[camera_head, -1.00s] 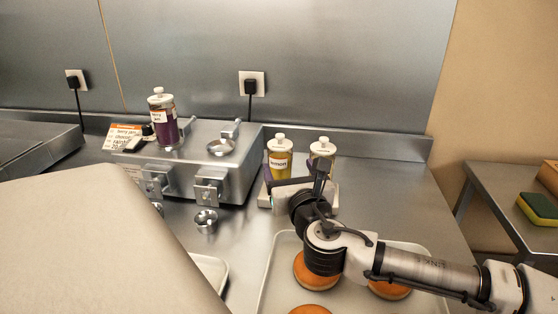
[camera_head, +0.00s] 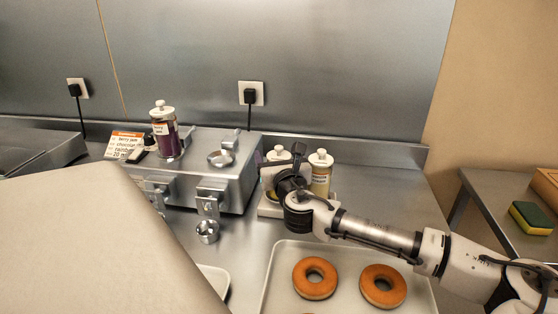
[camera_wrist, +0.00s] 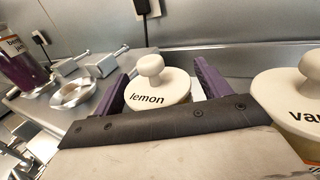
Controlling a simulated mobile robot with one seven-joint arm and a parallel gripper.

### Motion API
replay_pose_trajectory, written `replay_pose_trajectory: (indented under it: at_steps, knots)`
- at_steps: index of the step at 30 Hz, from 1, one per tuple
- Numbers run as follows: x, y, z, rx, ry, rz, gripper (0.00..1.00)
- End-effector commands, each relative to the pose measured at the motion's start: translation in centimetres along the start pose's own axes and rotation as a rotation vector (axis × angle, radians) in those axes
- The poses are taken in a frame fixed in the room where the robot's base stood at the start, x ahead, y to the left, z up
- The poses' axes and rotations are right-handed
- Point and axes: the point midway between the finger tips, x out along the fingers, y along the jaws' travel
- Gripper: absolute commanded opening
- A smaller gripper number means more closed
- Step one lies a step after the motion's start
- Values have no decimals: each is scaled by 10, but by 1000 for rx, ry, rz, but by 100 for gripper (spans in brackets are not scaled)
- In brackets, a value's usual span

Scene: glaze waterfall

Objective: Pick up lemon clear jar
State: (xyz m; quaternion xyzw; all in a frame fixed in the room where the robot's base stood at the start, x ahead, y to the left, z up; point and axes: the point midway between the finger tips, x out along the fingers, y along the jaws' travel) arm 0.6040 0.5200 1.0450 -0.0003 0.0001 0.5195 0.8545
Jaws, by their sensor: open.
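The lemon jar (camera_wrist: 158,95) has a pale lid with a round knob, marked "lemon". In the wrist view its lid is between the two purple fingers of my gripper (camera_wrist: 160,84), one at each side. The fingers are open; I cannot tell whether either touches the jar. The jar's body is hidden under the lid and behind my gripper. In the head view the white lid of the lemon jar (camera_head: 277,153) shows above my gripper (camera_head: 280,170), which covers most of the jar.
A second pale-lidded jar (camera_head: 320,178), its lid marked "van...", stands close at right. A steel dispenser box (camera_head: 222,185) with a berry jam jar (camera_head: 164,130) on top is at left. A tray (camera_head: 262,297) with two orange-glazed donuts (camera_head: 315,278) lies in front.

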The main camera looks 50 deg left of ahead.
Motion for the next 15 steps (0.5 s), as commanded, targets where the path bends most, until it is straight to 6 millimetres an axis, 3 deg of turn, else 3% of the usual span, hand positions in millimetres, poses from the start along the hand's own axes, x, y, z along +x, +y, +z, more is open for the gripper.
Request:
replay_pose_trajectory:
  at_steps: [4, 15]
  knots:
    - [0, 0, 0, 0, 0, 0, 73]
    - [-1, 0, 0, 0, 0, 0, 25]
